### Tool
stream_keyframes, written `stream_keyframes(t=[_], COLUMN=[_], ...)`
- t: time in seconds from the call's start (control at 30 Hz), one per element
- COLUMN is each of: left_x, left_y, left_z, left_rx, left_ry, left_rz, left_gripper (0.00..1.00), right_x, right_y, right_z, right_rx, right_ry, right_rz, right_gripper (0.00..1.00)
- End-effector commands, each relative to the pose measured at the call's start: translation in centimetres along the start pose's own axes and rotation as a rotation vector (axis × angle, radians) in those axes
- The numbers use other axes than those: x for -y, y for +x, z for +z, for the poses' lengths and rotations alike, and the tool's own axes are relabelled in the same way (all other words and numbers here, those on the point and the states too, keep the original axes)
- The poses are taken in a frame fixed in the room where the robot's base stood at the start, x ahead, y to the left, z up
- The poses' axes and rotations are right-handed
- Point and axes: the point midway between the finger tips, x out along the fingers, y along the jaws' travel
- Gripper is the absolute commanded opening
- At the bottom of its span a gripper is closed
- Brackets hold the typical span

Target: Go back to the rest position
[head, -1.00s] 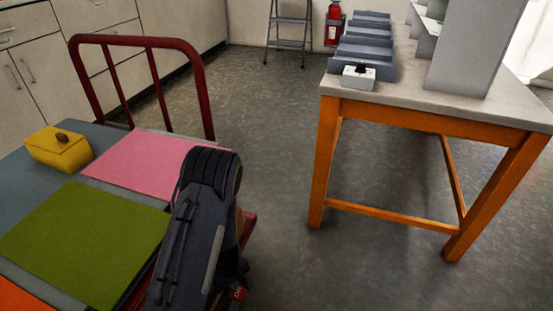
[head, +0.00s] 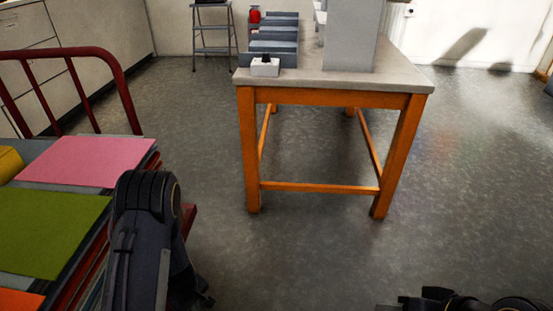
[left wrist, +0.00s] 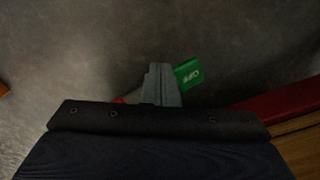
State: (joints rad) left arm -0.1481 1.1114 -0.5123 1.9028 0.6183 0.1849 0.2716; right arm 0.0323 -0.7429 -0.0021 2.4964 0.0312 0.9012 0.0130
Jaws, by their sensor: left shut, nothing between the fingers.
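My left arm stands folded at the lower left in the head view, beside the cart; its gripper is hidden there behind the arm. In the left wrist view my left gripper (left wrist: 162,86) is shut and empty above the grey floor. A green patch with white lettering (left wrist: 188,72) shows just beside the fingers. Part of my right arm shows at the bottom right edge of the head view; its gripper is out of sight.
A cart with a red handle (head: 125,90) is at left, carrying a pink sheet (head: 88,160), a green sheet (head: 45,228) and a yellow box (head: 9,163). An orange-legged table (head: 390,88) with grey trays (head: 275,47) stands ahead. The floor between and to the right is clear.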

Motion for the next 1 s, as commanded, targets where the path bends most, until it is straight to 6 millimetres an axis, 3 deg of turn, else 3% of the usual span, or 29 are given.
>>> stream_keyframes(t=[0.37,0.57,0.67,0.8,1.0], left_x=[-1.8,-2.7,-3.0,-2.7,0.1], left_y=[-5.2,-10.0,-13.2,-19.3,-28.4], left_z=[0.5,1.1,1.6,2.7,5.6], left_rx=[0.056,0.094,0.111,0.126,0.087], left_ry=[0.028,0.065,0.101,0.184,0.371], left_rz=[0.105,0.197,0.258,0.371,0.526], left_gripper=[0.00,0.00,0.00,0.00,0.00], right_x=[0.0,0.0,0.0,0.0,0.0], right_y=[0.0,0.0,0.0,0.0,0.0], right_z=[0.0,0.0,0.0,0.0,0.0], right_rx=[0.000,0.000,0.000,0.000,0.000], right_ry=[0.000,0.000,0.000,0.000,0.000], right_rz=[0.000,0.000,0.000,0.000,0.000], right_gripper=[0.36,0.36,0.36,0.36,0.36])
